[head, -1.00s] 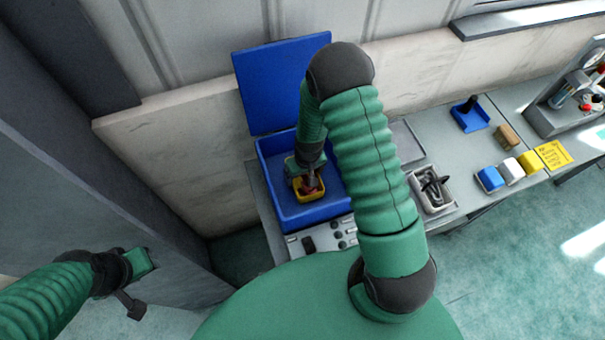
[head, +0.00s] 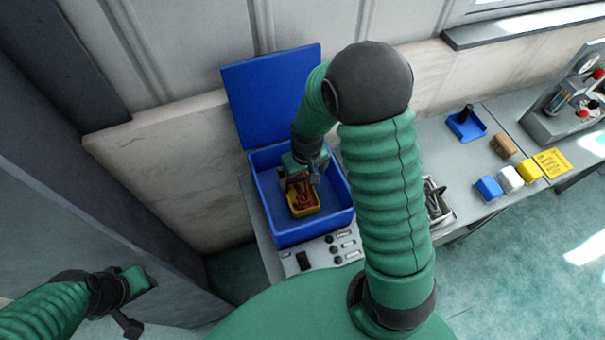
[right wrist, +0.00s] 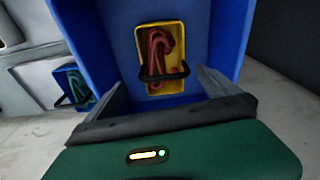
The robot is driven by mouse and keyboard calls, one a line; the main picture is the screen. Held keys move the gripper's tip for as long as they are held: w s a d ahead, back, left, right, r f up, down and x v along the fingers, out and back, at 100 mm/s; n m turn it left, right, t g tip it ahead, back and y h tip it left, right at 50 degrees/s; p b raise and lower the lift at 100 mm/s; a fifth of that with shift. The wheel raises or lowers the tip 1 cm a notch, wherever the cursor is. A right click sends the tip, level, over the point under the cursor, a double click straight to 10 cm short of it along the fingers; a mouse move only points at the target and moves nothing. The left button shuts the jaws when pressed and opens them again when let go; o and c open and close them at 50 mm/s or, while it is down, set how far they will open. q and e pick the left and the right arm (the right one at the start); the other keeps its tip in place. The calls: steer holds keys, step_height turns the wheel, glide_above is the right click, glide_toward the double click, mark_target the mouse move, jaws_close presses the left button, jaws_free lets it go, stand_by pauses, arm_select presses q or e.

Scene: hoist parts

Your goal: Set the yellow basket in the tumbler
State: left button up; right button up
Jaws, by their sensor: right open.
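The yellow basket (head: 305,212), with red pieces inside, sits on the floor of the open blue tumbler (head: 318,229). In the right wrist view the basket (right wrist: 179,52) lies inside the blue walls, and its black handle (right wrist: 165,78) crosses its near end. My right gripper (head: 301,182) is open above the basket. In the right wrist view its two fingers (right wrist: 160,88) are spread, with nothing seen held between them, and the handle is just beyond them. My left gripper (head: 140,287) is far off at the lower left; its jaws are too unclear to judge.
The tumbler's blue lid (head: 273,95) stands open behind it. A panel with knobs (head: 325,255) is in front. To the right are a grey tray of dark parts (head: 437,205), a blue tray (head: 465,126), a brown brush (head: 503,146) and several coloured blocks (head: 510,179).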

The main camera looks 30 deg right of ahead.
arm_select(q)
steer(key=shift+a+f, duration=0.15)
steer(key=shift+a, duration=0.3)
arm_select(e)
steer(key=s+a+r+n+t, duration=0.1)
steer(key=s+a+r, duration=0.7)
steer(key=shift+a+r+n, duration=0.2)
steer(key=shift+r+n, duration=0.2)
arm_select(q)
steer(key=shift+w, duration=0.1)
